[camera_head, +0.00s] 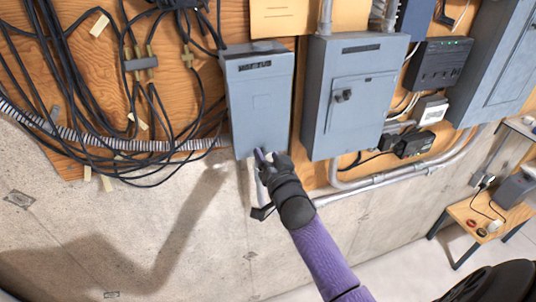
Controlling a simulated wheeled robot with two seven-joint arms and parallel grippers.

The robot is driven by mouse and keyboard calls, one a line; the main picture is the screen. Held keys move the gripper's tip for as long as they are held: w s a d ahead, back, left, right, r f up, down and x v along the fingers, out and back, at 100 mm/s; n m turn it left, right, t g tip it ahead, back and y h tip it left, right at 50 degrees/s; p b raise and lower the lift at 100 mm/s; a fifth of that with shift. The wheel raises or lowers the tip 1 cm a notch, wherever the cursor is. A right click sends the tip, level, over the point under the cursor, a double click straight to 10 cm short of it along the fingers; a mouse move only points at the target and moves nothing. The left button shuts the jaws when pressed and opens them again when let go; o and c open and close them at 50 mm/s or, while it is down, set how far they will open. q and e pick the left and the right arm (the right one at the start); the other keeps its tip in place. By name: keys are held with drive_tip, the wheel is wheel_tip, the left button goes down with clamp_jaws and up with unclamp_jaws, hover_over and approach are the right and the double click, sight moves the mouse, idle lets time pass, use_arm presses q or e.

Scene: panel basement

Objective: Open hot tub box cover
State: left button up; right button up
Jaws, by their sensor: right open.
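The hot tub box is most likely the narrow grey box (258,95) with a dark label near its top, mounted on the wooden panel. Its front cover is shut. My right gripper (262,158), on a purple and black arm, is at the bottom edge of this box. Its fingertips overlap the lower edge in the picture; I cannot tell whether they touch it. The gripper is open, and nothing shows between the fingers. The gripper hides part of the conduit under the box. My left gripper is not in view.
A larger grey breaker box (352,95) with a latch hangs close on the right. Black cables (90,90) loop over the panel on the left. Metal conduit (400,178) runs below the boxes. A small wooden table (480,215) stands at the right. The concrete wall below is bare.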

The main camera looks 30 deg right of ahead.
drive_tip(key=shift+w, duration=0.45)
drive_tip(key=shift+s, duration=0.1)
clamp_jaws()
idle(1.0)
